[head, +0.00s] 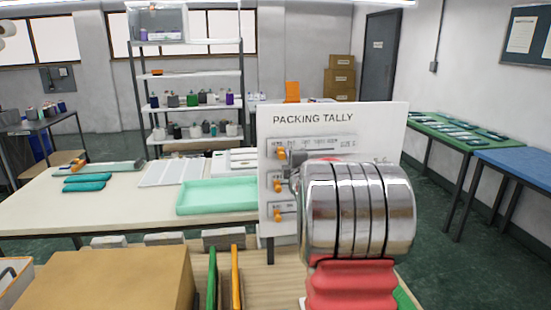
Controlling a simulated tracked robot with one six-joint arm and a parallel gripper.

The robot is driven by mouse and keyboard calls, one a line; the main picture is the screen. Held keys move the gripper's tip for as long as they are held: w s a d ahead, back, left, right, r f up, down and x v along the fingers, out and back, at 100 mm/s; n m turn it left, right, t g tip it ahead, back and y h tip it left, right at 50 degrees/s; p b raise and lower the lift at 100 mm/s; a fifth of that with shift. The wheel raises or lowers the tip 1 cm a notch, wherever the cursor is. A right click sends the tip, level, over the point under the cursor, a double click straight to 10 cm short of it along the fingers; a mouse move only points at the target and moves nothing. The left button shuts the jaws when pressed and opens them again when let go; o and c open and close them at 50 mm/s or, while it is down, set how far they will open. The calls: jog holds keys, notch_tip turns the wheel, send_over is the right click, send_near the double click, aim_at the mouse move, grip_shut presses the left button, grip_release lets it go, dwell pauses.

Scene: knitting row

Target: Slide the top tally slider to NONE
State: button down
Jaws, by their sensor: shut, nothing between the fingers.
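The white PACKING TALLY board (385,112) stands upright at centre right. It has several rows of small labels, too small to read surely. The top slider (281,154) is an orange knob near the left end of its row, under the first label. The middle slider (278,185) and the bottom slider (278,215) are also orange knobs near the left. My chrome and red arm covers the board's lower right. My gripper (295,178) is mostly hidden behind it; a small grey part shows just right of the middle knob. Whether it touches a knob cannot be told.
A white table (110,215) with a mint tray (215,208) and teal pieces (88,182) lies left of the board. A brown box (110,285) and green and orange upright strips (236,275) are in front. A shelf rack (150,108) stands behind.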

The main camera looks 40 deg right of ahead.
jog(key=shift+s+d, duration=0.15)
jog(key=shift+d, duration=0.1)
dwell(0.5)
jog(key=shift+s, duration=0.1)
jog(key=v, duration=0.8)
dwell(0.8)
dwell(0.5)
